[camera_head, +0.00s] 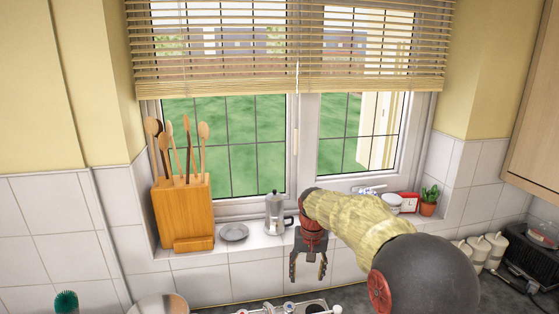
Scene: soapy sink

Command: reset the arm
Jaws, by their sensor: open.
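My gripper (308,268) hangs from my arm (352,217) right of the picture's middle, fingers pointing down. It is open and nothing shows between its fingers. It is in front of the tiled wall below the window sill, above the sink area. Only a strip of the sink (290,307) shows at the bottom edge; its basin is out of view.
On the sill stand a wooden block with spoons (182,210), a small grey plate (234,233), a moka pot (275,213), a red clock (409,203) and a potted cactus (429,201). White canisters (496,246) and a dark appliance (534,262) stand at the right.

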